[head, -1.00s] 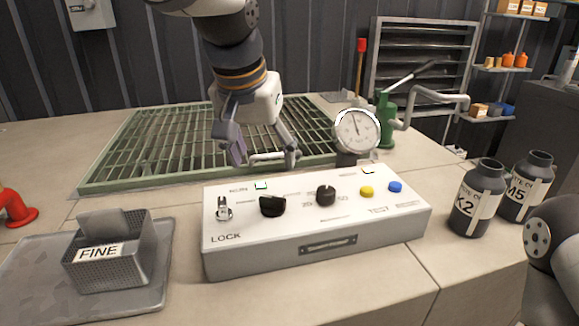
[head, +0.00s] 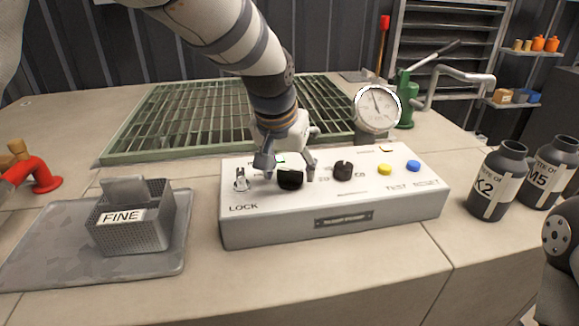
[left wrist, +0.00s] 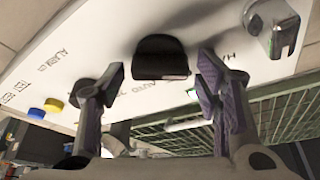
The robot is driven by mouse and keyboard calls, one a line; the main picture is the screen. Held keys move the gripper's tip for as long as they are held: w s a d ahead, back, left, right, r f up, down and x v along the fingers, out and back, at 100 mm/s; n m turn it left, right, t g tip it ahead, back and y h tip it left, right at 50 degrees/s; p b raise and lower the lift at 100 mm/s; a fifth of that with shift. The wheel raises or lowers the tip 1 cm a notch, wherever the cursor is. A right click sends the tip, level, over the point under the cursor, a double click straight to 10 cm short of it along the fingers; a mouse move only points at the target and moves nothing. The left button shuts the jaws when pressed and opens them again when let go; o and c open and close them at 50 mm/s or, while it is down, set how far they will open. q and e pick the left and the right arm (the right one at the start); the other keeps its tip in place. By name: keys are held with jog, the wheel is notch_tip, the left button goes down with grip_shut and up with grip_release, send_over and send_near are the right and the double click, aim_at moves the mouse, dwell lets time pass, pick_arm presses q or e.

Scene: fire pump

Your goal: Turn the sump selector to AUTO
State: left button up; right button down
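The black selector knob (head: 290,180) is on the sloped top of the white control box (head: 333,224). In the left wrist view the knob (left wrist: 160,58) is centred, with AUTO printed near its lower left and a partly hidden label, apparently HAND, to its right. My left gripper (head: 287,163) is over the box, its fingers on either side of the knob. In the left wrist view the gripper (left wrist: 161,75) is open, with gaps between both fingers and the knob.
A metal LOCK switch (head: 241,180) stands left of the knob. A second black knob (head: 343,171), a yellow button (head: 384,170) and a blue button (head: 413,166) are to the right. A gauge (head: 377,108) stands behind. Bottles (head: 497,185) stand right, a FINE basket (head: 130,225) left.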

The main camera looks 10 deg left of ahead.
pick_arm(q)
jog(key=c, duration=0.7)
